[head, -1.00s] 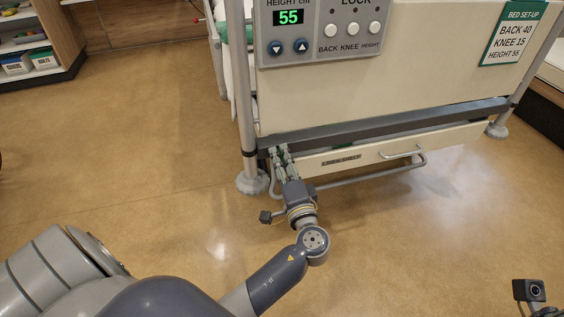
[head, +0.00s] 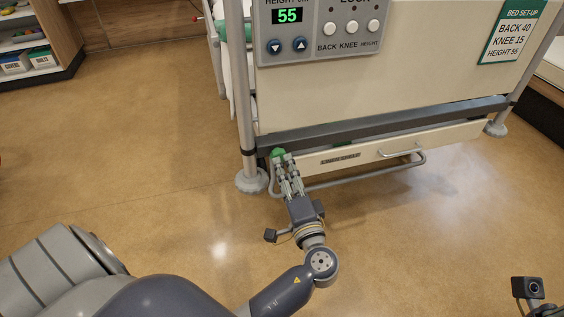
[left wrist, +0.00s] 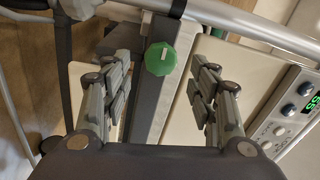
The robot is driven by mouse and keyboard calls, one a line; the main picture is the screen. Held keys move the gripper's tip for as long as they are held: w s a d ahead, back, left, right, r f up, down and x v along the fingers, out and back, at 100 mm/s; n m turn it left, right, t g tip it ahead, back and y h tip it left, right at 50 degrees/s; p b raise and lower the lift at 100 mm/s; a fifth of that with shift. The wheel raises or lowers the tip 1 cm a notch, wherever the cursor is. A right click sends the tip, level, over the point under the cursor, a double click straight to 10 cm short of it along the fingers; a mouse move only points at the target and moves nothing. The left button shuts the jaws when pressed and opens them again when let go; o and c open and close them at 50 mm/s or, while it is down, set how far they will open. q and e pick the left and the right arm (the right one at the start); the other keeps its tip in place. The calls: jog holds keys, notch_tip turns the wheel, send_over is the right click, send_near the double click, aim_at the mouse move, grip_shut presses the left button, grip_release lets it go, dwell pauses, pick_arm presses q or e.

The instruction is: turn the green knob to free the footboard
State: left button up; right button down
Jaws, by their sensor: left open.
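The green knob (head: 278,153) sits at the left end of the grey rail under the footboard (head: 385,70). My left gripper (head: 284,160) is just below the knob in the head view. In the left wrist view my left gripper (left wrist: 160,88) is open, its fingers on either side of and short of the knob, with nothing between them. My right gripper is not in view.
A linen shelf drawer (head: 350,158) with a handle is under the rail. A bed post (head: 245,100) stands left of the knob. A control panel (head: 318,32) showing 55 and a set-up card (head: 508,35) are on the footboard.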

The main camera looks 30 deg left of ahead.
pick_arm(q)
jog(key=v, duration=0.7)
dwell(0.3)
